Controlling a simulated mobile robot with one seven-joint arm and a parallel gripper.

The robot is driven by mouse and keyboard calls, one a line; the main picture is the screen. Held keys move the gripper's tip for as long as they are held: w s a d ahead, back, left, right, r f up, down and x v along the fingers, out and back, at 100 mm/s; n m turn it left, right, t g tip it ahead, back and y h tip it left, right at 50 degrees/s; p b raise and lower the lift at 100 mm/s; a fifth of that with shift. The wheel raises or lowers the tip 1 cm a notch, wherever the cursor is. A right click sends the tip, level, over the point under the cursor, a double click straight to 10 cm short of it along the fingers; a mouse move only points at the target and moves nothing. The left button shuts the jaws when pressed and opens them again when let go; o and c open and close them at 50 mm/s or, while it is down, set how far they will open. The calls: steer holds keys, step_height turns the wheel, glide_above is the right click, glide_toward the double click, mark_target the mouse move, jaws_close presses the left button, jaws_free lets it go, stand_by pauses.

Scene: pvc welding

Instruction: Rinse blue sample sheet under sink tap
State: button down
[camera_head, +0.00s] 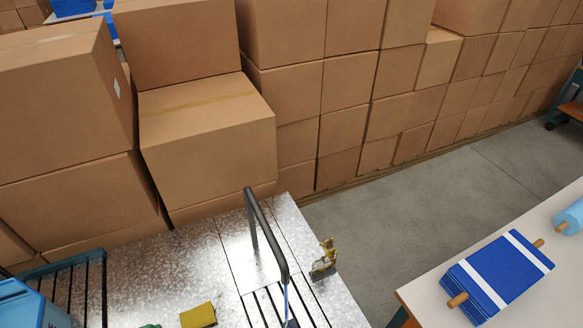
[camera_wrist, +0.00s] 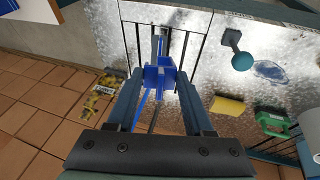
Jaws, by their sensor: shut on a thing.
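The blue sample sheet (camera_wrist: 160,78) shows as blue pieces between my fingertips in the wrist view. My gripper (camera_wrist: 160,92) is shut on it, over the metal worktop (camera_wrist: 215,75). In the head view, the sink tap (camera_head: 267,235) is a dark bent pipe rising from the worktop, with its outlet pointing down. A thin pale-blue streak (camera_head: 287,299) hangs below the outlet; I cannot tell whether it is water. Dark slots (camera_head: 262,308) lie around that spot. My gripper is not clearly visible in the head view, so the gap between sheet and tap outlet is hard to judge.
A brass fitting (camera_head: 325,258) stands at the worktop's right edge. A yellow sponge (camera_head: 198,316) lies left of the tap. A teal round-headed tool (camera_wrist: 240,60) and a green item (camera_wrist: 272,124) lie nearby. Stacked cartons (camera_head: 205,135) stand behind. A white table (camera_head: 420,292) is at right.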

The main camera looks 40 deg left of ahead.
steer(key=shift+s+d+r+p, duration=0.6)
steer(key=shift+s+r+p, duration=0.25)
steer(key=shift+p, duration=0.05)
steer(key=shift+s+d+r+p, duration=0.6)
steer(key=shift+s+r+p, duration=0.2)
steer(key=shift+r+p, duration=0.05)
